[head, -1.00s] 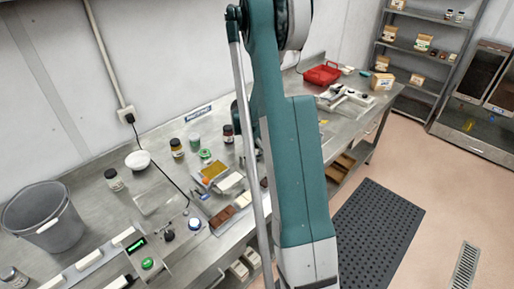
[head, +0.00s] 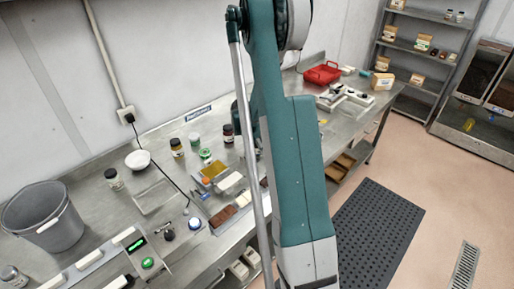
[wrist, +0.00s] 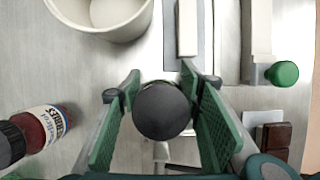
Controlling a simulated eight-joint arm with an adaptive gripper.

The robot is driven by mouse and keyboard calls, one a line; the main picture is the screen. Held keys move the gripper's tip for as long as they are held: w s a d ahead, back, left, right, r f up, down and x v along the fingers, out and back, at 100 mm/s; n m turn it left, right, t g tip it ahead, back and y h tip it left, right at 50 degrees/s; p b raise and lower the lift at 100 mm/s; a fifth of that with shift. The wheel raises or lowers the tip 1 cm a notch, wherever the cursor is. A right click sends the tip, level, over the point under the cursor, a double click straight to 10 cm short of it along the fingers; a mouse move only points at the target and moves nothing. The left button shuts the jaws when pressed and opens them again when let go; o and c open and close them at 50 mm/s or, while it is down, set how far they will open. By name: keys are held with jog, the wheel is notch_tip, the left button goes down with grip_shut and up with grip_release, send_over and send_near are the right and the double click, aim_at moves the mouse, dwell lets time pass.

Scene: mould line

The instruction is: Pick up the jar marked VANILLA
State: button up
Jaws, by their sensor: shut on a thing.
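In the wrist view my gripper (wrist: 160,98) has its two green fingers on either side of a jar with a round dark lid (wrist: 163,112) and is shut on it. I look down on the lid, so the jar's label is hidden and I cannot read whether it says VANILLA. In the head view my arm hides the gripper and the held jar. Another jar, with a black lid, dark red contents and a label partly reading "BERRIES" (wrist: 48,128), is left of the fingers in the wrist view, apart from them.
A pale round container (wrist: 115,15) is close beyond the fingers. A green-capped item (wrist: 282,73) is to the right. In the head view, several jars, including a dark-lidded one (head: 177,148), a white bowl (head: 137,161) and a grey bucket (head: 45,222) stand on the steel bench.

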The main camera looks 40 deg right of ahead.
jog(key=shift+r, duration=0.1)
dwell(0.3)
notch_tip(320, 180, up, 18)
dwell(0.8)
dwell(0.6)
